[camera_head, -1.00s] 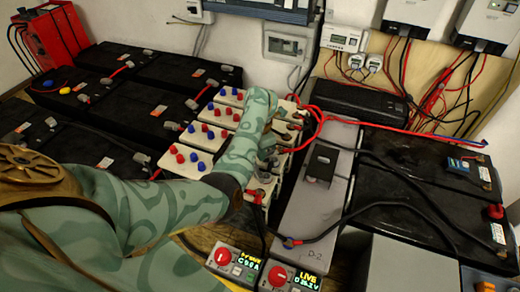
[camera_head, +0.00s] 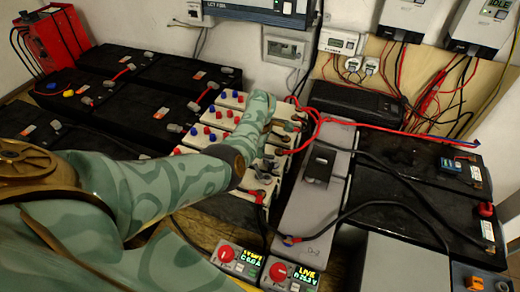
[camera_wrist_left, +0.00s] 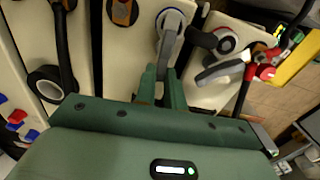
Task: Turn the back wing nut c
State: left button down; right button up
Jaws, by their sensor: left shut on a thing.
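My left gripper (camera_head: 272,128) reaches over the cream terminal blocks in the middle of the head view, its fingertips largely hidden by my forearm. In the left wrist view its green fingers (camera_wrist_left: 161,88) are shut on the near end of a grey wing nut (camera_wrist_left: 170,32), which sits on a round terminal of a cream block. A second grey lever-like nut (camera_wrist_left: 224,66) lies to its right, near a round terminal with a red ring (camera_wrist_left: 225,40). The letter marking the nut cannot be read. My right gripper is not in view.
Cream blocks with red and blue knobs (camera_head: 195,138) stand left of my forearm. A grey case (camera_head: 312,205) and red cables (camera_head: 318,118) lie close on the right. Black batteries (camera_head: 165,80) fill the left. Two red-dial meters (camera_head: 278,272) stand in front.

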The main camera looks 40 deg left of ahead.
pick_arm(q)
jog(key=shift+w+m, duration=0.1)
jog(key=shift+m, duration=0.2)
dwell(0.4)
jog(key=c, duration=1.8)
grip_release()
jog(key=shift+o, duration=0.2)
notch_tip(320, 180, up, 16)
jog(key=p, duration=0.8)
jog(key=shift+r, duration=0.2)
